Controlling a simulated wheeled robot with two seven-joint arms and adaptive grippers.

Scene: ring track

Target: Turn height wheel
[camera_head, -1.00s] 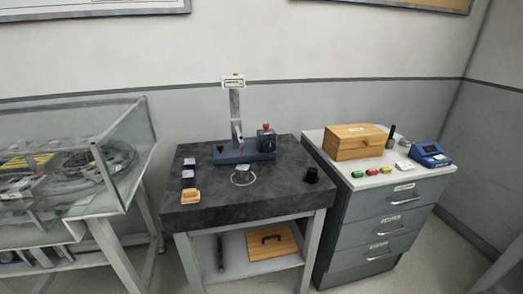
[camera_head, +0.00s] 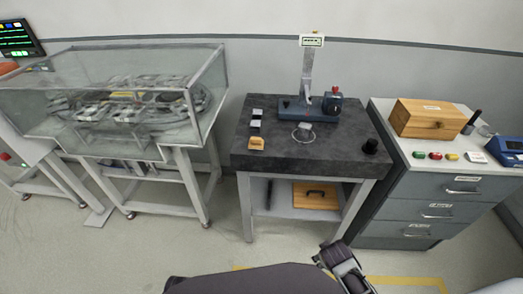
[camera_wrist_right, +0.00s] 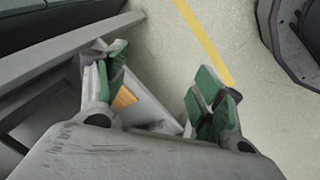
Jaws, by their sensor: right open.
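A measuring stand (camera_head: 306,84) with a blue base and an upright post stands at the back of the dark stone-topped table (camera_head: 290,155). A dark round wheel (camera_head: 332,105) with a red knob above it sits at the right of the stand's base. A separate black knob (camera_head: 370,146) is near the table's right edge. I cannot tell from a label which one is the height wheel. My right gripper (camera_head: 337,254) is low in front of the table, well apart from both. Its green-padded fingers are spread and empty in the right wrist view (camera_wrist_right: 162,92). My left gripper is out of view.
Small blocks (camera_head: 256,124) and a wooden piece (camera_head: 257,143) lie at the table's left. A drawer cabinet (camera_head: 440,190) with a wooden box (camera_head: 428,118) and coloured buttons stands on the right. A glass case (camera_head: 110,95) stands on the left. Open floor lies in front.

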